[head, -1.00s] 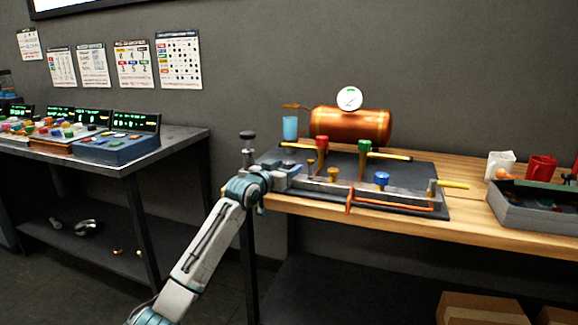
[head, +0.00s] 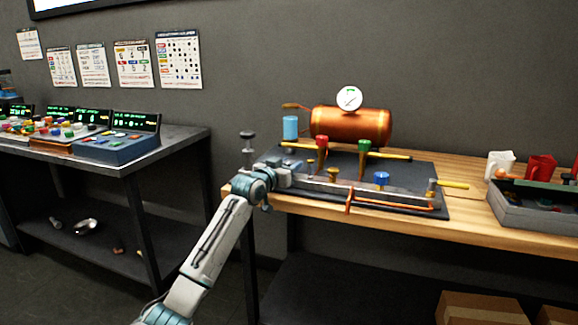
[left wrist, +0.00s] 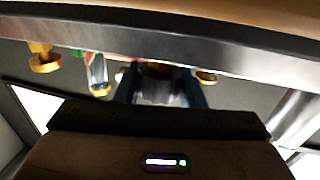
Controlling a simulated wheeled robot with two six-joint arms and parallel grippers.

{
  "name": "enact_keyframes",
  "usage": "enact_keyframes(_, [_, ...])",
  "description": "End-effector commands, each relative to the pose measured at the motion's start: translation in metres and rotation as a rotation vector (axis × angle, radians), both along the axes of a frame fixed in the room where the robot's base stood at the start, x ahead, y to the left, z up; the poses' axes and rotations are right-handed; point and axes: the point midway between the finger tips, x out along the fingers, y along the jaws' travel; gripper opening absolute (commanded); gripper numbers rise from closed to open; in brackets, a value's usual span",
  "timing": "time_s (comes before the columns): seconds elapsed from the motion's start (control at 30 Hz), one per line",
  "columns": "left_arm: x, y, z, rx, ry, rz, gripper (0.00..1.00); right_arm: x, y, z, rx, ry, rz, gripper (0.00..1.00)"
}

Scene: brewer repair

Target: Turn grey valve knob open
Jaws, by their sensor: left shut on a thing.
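My left gripper (head: 288,180) is at the left end of the metal manifold bar (head: 345,187) on the bench. In the left wrist view, its two dark fingers stand on either side of a grey, shiny piece (left wrist: 162,88), which looks like the grey valve knob. The gripper is shut on it. The fingers and wrist hide most of the knob in the head view, so its turn angle cannot be told. My right gripper is not in view.
Red (head: 322,141), green (head: 365,147) and blue (head: 381,177) valve knobs stand close by on the brewer. A copper tank (head: 352,125) with a gauge (head: 348,97) is behind. A dark knobbed post (head: 247,136) rises beside my wrist. A grey tray (head: 535,208) is at right.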

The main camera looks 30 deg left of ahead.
Motion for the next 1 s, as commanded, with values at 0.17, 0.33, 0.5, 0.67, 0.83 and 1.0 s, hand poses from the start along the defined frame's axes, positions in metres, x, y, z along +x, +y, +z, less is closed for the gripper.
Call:
enact_keyframes(0.17, [0.0,-0.001,0.002,-0.001,0.0,0.029,0.13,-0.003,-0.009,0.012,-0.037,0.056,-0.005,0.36])
enact_keyframes(0.33, [0.0,-0.001,0.002,-0.001,0.003,0.083,0.13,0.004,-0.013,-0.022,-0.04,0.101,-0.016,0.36])
enact_keyframes(0.5, [0.0,-0.001,0.002,-0.001,0.002,0.157,0.13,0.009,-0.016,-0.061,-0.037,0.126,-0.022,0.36])
enact_keyframes(0.67, [0.0,-0.002,0.0,-0.002,0.001,0.232,0.13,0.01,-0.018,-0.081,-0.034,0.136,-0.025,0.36])
enact_keyframes(0.83, [0.001,-0.002,-0.002,-0.003,-0.001,0.322,0.13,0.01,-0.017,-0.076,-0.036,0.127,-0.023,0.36])
enact_keyframes(1.0, [0.001,-0.002,-0.004,-0.004,-0.002,0.424,0.13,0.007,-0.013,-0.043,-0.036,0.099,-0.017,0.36])
